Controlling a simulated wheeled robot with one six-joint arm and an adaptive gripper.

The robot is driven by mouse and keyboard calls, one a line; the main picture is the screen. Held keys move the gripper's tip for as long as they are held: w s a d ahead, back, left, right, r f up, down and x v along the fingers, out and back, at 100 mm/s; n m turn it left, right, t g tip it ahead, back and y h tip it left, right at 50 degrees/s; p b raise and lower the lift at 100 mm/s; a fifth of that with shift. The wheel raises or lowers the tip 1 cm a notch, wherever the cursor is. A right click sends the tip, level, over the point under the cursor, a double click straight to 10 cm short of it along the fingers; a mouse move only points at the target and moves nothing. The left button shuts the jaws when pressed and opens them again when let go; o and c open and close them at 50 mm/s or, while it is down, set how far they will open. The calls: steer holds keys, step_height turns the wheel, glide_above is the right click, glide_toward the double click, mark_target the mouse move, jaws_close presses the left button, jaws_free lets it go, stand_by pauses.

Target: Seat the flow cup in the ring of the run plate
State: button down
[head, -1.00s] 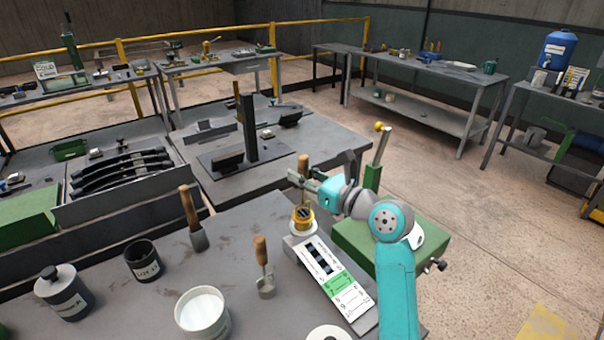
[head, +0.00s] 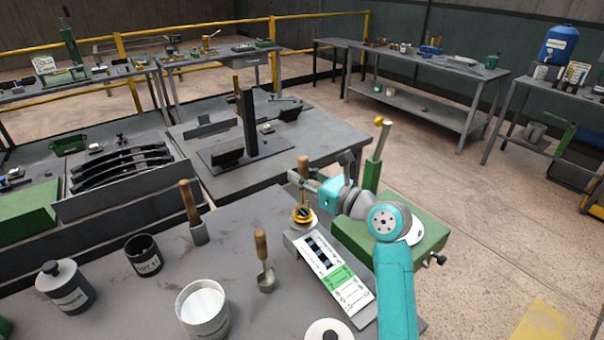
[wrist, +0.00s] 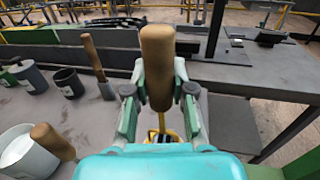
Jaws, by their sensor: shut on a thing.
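My gripper (head: 304,183) is shut on the wooden handle of the flow cup (head: 303,214), which hangs upright below it. The cup is brass-coloured on a thin stem. In the wrist view the handle (wrist: 158,65) stands between the two fingers and hides most of the cup. The run plate (head: 352,296) is a pale strip with dark squares and a green patch, slanting toward the lower right. The cup is at its far end, where the ring lies. The cup covers most of the ring, so I cannot tell whether it rests in it.
A steel cup with a wooden handle (head: 264,277) stands left of the plate, with a white pot (head: 203,312) nearby. Another wooden-handled tool (head: 194,212), a dark pot (head: 144,256) and a lidded jar (head: 65,287) are farther left. A green block (head: 420,238) lies right.

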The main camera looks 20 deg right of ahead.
steer(key=shift+f, duration=0.65)
steer(key=c, duration=0.9)
jaws_free()
